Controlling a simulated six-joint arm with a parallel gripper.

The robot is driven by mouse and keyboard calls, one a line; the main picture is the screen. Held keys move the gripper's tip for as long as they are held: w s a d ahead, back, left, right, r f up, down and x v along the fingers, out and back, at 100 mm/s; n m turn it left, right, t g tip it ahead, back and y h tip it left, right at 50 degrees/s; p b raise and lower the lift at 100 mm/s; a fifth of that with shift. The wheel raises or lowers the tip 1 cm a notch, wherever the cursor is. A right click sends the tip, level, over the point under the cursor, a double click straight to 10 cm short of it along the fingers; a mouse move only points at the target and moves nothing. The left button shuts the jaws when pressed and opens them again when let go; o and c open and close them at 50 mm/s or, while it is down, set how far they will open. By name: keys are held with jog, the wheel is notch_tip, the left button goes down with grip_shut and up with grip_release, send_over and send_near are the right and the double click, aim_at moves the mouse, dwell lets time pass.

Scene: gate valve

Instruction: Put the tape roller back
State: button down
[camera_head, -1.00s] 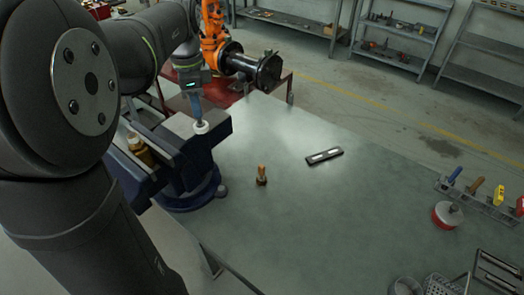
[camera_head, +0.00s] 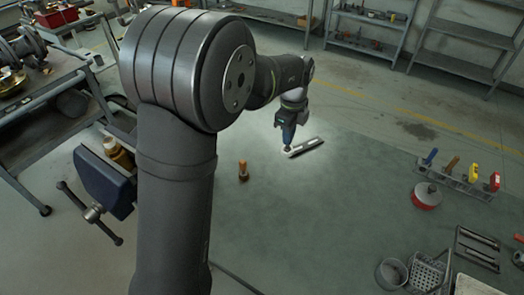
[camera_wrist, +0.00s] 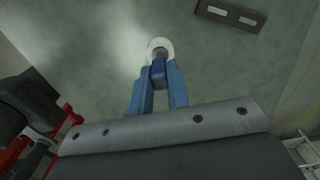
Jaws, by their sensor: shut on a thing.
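My gripper (camera_head: 287,140) is shut and points down over the green-grey bench. In the wrist view its blue fingers (camera_wrist: 158,80) close on a dark blue part of the tape roller, whose white round end (camera_wrist: 158,46) shows just beyond the fingertips. In the head view the tape roller (camera_head: 287,151) is a small pale spot below the gripper, beside the near left end of a dark flat block (camera_head: 308,146). I cannot tell whether it touches the bench. The same block, with two pale rectangles, shows at the wrist view's top (camera_wrist: 230,13).
A tool rack (camera_head: 460,183) with coloured handles stands at the right, near a red round tin (camera_head: 426,197). A basket (camera_head: 428,272) and a cup (camera_head: 391,272) stand at the lower right. A small wooden-handled tool (camera_head: 243,171) stands left of centre. A vise (camera_head: 105,180) is at left. Mid-bench is clear.

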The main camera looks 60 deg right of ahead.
jog(key=shift+w+d+f, duration=0.35)
jog(key=shift+w+f, duration=1.35)
jog(key=shift+w, duration=0.05)
jog(key=shift+w+d+f, duration=0.35)
jog(key=shift+w+f, duration=1.35)
jog(key=shift+f, duration=0.05)
jog(key=shift+w+d+f, duration=0.35)
jog(key=shift+w+f, duration=1.35)
jog(key=shift+w, duration=0.05)
jog(key=shift+f, duration=0.1)
jog(key=shift+f, duration=0.1)
jog(key=c, duration=1.4)
grip_release()
jog(key=shift+o, duration=0.2)
notch_tip(320, 180, up, 12)
jog(key=shift+r, duration=0.2)
